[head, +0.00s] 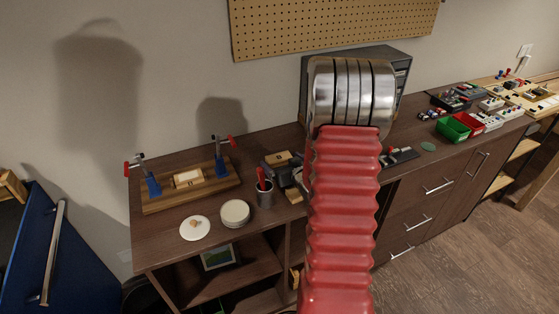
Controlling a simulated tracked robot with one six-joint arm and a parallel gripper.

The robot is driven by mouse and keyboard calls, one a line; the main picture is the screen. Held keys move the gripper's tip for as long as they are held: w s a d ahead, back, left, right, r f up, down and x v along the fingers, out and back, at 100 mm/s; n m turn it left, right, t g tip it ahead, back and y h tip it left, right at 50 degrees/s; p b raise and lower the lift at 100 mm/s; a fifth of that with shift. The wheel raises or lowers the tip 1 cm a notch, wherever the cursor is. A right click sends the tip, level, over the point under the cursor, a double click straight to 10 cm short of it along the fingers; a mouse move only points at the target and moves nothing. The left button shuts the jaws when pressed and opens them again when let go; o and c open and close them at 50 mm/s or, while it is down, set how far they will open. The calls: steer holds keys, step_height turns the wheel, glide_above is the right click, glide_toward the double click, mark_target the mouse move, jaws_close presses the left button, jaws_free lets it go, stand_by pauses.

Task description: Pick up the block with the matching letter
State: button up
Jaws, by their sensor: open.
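I cannot make out any lettered block in the head view; no letter is readable on anything. A pale wooden block-like piece (188,177) sits on a brown wooden board (160,205) at the left end of the counter, between two blue clamps with red handles. Whether it bears a letter cannot be told. My arm, with red bellows and a metal joint, rises through the middle of the view. My gripper does not show. The arm hides part of the counter behind it.
The dark counter (150,253) carries a white plate (195,228), a round pale stack (235,213), a metal cup (264,195) with red-handled tools, a green bin (453,129) and a red bin (468,122). A grey cabinet (400,66) stands behind. A blue case (30,250) stands left.

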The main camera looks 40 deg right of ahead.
steer(key=shift+c, duration=0.3)
steer(key=c, duration=1.1)
